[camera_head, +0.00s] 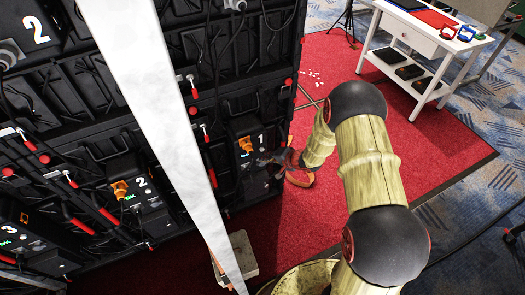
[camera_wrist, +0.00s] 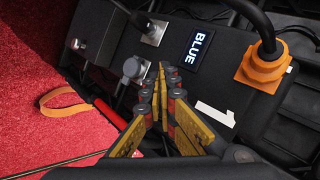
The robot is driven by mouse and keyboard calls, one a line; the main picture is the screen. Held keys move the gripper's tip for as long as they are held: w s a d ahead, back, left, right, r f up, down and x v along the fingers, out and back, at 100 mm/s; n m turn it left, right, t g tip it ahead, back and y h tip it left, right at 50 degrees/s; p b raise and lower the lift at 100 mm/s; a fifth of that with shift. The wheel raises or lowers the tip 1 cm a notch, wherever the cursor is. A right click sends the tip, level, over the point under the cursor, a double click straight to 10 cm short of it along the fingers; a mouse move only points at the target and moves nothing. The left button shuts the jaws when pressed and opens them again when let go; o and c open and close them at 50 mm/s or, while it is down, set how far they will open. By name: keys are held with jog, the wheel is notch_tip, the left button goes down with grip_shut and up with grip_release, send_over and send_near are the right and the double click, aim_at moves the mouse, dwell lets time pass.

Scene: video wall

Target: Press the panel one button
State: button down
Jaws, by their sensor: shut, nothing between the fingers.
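Panel one (camera_head: 247,133), a black box marked "1" with an orange plug, is on the dark video wall frame in the head view. In the wrist view panel one (camera_wrist: 225,85) shows a lit screen (camera_wrist: 200,47) reading "BLUE". My gripper (camera_wrist: 161,68) is shut and empty, its fingertips in front of the panel face, beside the screen and near a grey round fitting (camera_wrist: 133,69). Whether they touch it I cannot tell. In the head view my gripper (camera_head: 262,161) is small and dark at the panel.
Panel two (camera_head: 137,193), with a green "OK" screen, and panel three (camera_head: 22,238) sit to the left. A white beam (camera_head: 150,110) crosses the head view. Black cables hang on the wall. A white table (camera_head: 425,45) stands at the back right. Red carpet (camera_head: 430,140) is open.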

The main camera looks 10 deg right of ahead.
jog(key=shift+w+a+b, duration=0.15)
jog(key=shift+w+b, duration=0.75)
jog(key=shift+b, duration=0.05)
dwell(1.0)
jog(key=shift+s+d+b, duration=0.2)
jog(key=shift+s+b, duration=0.4)
jog(key=shift+s, duration=0.3)
jog(key=s, duration=0.1)
jog(key=s+b, duration=0.1)
jog(key=s, duration=0.1)
jog(key=s+d+b, duration=0.1)
jog(key=s, duration=0.1)
dwell(0.3)
jog(key=shift+w, duration=0.1)
dwell(0.7)
